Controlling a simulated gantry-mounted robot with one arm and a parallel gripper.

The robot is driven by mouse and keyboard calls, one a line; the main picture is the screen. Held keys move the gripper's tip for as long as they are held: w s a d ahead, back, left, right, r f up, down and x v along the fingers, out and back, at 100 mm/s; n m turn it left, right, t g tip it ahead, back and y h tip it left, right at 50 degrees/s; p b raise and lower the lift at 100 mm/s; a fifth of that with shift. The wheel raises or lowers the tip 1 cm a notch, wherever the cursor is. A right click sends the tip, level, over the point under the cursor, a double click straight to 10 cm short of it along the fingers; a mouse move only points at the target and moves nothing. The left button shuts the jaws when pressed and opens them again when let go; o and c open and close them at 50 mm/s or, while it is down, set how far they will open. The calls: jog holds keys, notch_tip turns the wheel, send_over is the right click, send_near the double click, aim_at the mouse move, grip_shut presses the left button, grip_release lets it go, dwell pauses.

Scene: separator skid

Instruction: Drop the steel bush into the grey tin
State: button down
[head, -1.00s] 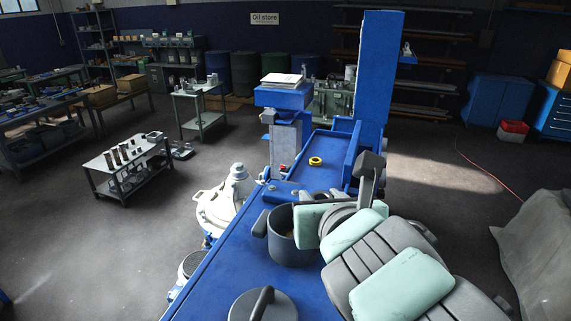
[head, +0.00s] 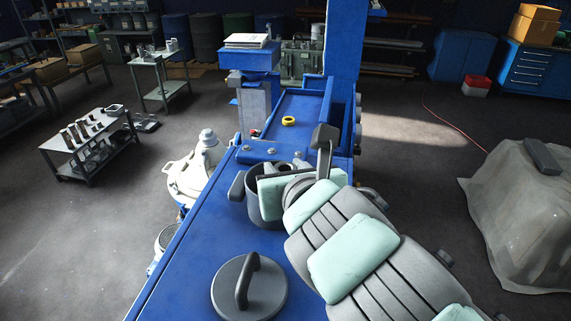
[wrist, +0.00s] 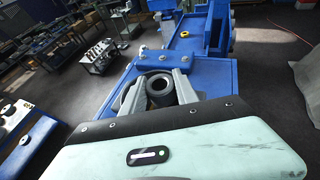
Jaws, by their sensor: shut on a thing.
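The grey tin (head: 257,209) stands upright on the blue deck in the head view, with a dark side handle. My arm covers much of its opening. Part of the tin's dark rim and handle (wrist: 118,94) shows left of the fingers. The gripper is at or over the tin's mouth. I cannot tell how high the bush is above it, and the tin's inside is hidden.
A round grey lid with an arched handle (head: 246,288) lies on the blue deck (head: 200,275) in front of the tin. A yellow ring (head: 288,121) lies farther back, near a blue column (head: 344,65). A draped cover (head: 520,210) stands at right.

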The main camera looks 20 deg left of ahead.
jog(key=c, duration=0.9)
grip_release()
jog(key=shift+o, duration=0.2)
jog(key=b+v, duration=0.3)
jog(key=v, duration=0.7)
jog(key=shift+s+d+r, duration=0.15)
jog(key=shift+s+d, duration=0.05)
jog(key=shift+s, duration=0.1)
